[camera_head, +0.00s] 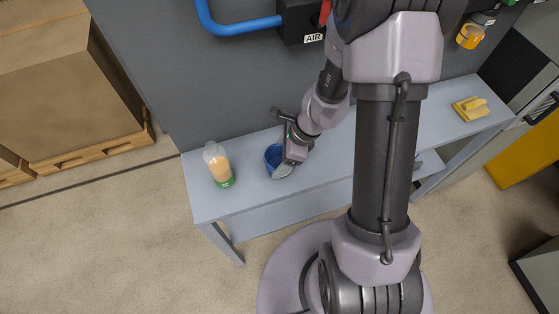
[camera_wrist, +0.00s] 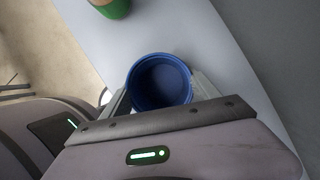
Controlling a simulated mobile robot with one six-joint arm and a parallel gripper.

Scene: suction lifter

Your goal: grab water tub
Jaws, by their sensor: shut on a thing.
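The water tub (camera_head: 273,155) is a small round blue tub near the left part of the grey bench, with a pale patch at its lower side. In the wrist view the tub (camera_wrist: 161,82) is open at the top, dark blue inside, and shows nothing in it. My gripper (camera_head: 287,165) is at the tub's right side in the head view and partly hides it. In the wrist view my gripper (camera_wrist: 158,92) has a finger on each side of the tub and is shut on it. I cannot tell whether the tub touches the bench.
A bottle with orange contents and a green base (camera_head: 218,165) stands left of the tub. The grey bench (camera_head: 205,202) runs along a dark wall. A yellow object (camera_head: 471,108) lies at its right end. Boxes on pallets (camera_head: 70,85) stand at the left.

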